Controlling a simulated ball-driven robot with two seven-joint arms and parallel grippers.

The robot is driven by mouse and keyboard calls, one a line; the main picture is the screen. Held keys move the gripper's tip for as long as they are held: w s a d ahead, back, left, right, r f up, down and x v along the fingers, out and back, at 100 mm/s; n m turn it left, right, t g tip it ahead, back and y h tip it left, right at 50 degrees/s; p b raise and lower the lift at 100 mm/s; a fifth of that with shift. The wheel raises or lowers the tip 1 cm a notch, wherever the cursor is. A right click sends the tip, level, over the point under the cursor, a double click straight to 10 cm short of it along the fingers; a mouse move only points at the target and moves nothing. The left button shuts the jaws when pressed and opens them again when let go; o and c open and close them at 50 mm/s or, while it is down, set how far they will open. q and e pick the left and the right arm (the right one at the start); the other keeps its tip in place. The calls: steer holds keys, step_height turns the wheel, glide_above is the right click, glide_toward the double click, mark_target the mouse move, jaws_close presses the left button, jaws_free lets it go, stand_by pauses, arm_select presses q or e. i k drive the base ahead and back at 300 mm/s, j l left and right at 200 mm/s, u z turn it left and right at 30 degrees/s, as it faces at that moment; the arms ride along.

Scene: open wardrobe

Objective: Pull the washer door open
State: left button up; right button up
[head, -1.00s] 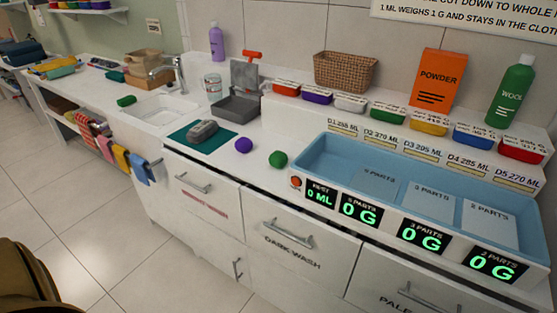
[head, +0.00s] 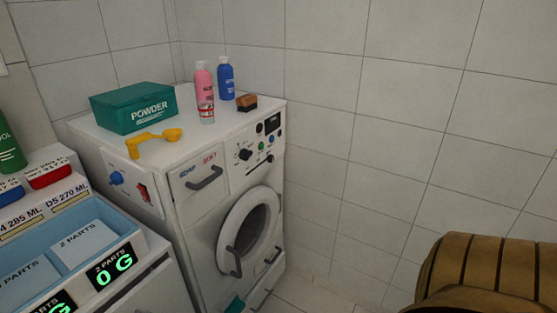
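The white washer (head: 175,190) stands against the tiled corner at the left of the head view. Its round door (head: 248,231) is on the front face, low down, and looks shut. A dark handle (head: 235,262) sits on the left side of the door's white ring. A drawer with a dark handle (head: 205,178) is above the door, beside a panel of knobs (head: 257,145). Neither of my grippers shows in the head view.
On the washer stand a green powder box (head: 134,108), a yellow scoop (head: 153,142), a pink bottle (head: 204,93), a blue bottle (head: 225,78) and a brush (head: 246,102). The counter with a blue tray (head: 45,238) adjoins at left. Some floor shows right of the washer.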

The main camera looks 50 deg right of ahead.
mark_target(229, 262)
steer(key=z, duration=1.35)
